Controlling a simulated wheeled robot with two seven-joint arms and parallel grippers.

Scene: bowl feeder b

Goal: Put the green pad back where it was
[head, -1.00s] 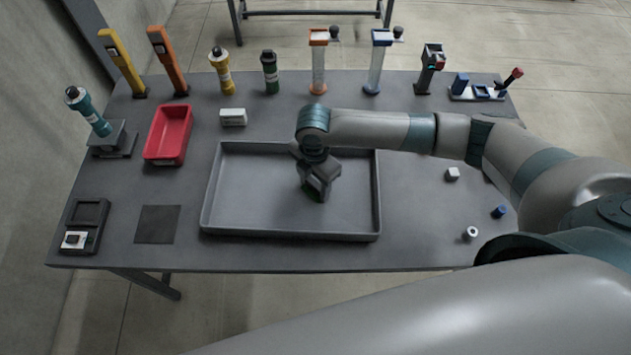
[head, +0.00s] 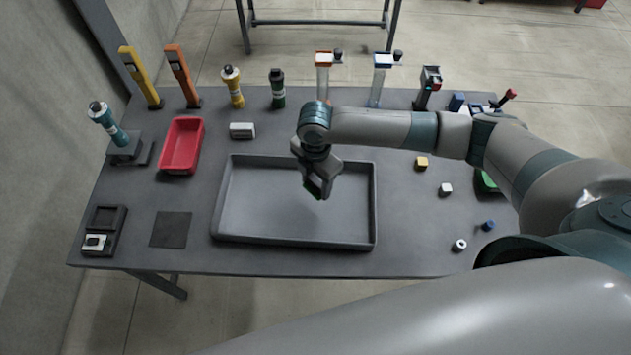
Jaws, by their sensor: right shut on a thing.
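My right gripper (head: 318,184) points down over the grey tray (head: 232,239) in the middle of the table. It is shut on the green pad (head: 314,190), of which only a small green part shows between the dark fingers. The pad appears to be held above the tray floor, with a faint shadow below. The tray looks otherwise empty. A flat dark square (head: 171,230) lies on the table left of the tray. My left gripper is not in view.
Several dispensers and bottles line the back edge. A yellow cube (head: 421,163), a white cube (head: 445,189) and a green thing (head: 486,181), partly hidden by my arm, are at right.

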